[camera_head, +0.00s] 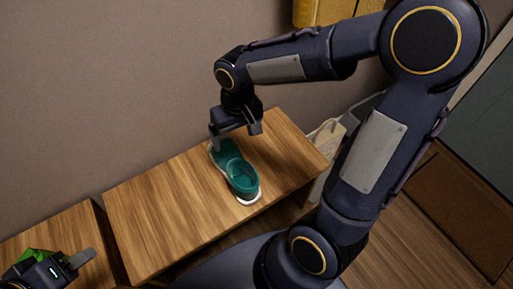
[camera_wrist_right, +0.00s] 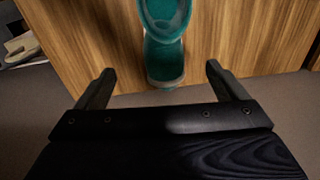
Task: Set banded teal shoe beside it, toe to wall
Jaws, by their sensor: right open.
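A teal shoe (camera_head: 241,175) with a pale sole lies on the wooden cabinet top (camera_head: 165,208). One end points toward the wall and the other lies near the front edge. My right gripper (camera_head: 234,142) is over the wall-side end. In the right wrist view its fingers (camera_wrist_right: 161,86) are spread apart, with the end of the teal shoe (camera_wrist_right: 164,66) ahead between them and nothing clasped. I cannot tell which end is the toe. My left gripper (camera_head: 62,264) is at the lower left, partly cut off, beside a green item (camera_head: 35,255); its jaw opening is unclear. No second teal shoe shows.
A lower wooden surface (camera_head: 75,236) stands at left, separated by a dark gap. The wall (camera_head: 100,100) runs behind the cabinet. Pale and grey items (camera_head: 327,135) lie beyond its right end. The cabinet top is bare on both sides of the shoe.

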